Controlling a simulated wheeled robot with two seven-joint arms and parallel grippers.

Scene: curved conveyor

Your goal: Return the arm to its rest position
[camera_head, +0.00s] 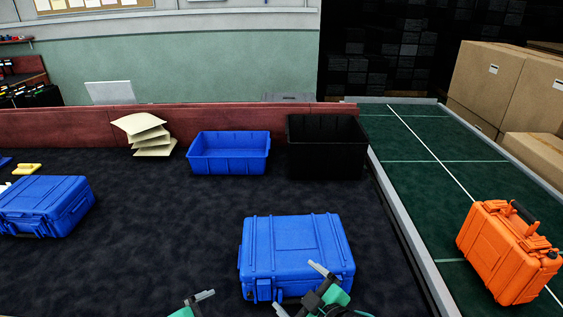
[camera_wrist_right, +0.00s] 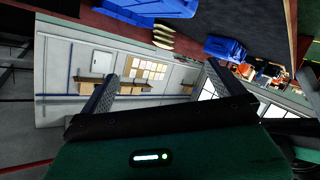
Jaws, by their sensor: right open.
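My right gripper (camera_head: 303,288) is at the bottom of the head view, over the near edge of a closed blue case (camera_head: 290,240). Its fingers are apart with nothing between them. In the right wrist view the open fingers (camera_wrist_right: 157,88) show against a distant wall. I cannot tell whether the right gripper touches the case. Part of my left gripper (camera_head: 205,296) shows at the bottom edge, left of the blue case. Only one fingertip and some green body are visible there, so its opening is hidden.
A second blue case (camera_head: 45,205) lies at left. A blue bin (camera_head: 228,155), a black bin (camera_head: 328,150) and stacked beige pieces (camera_head: 148,135) stand along the red back wall. An orange case (camera_head: 505,250) stands on the green belt (camera_head: 420,150). Dark surface between the cases is clear.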

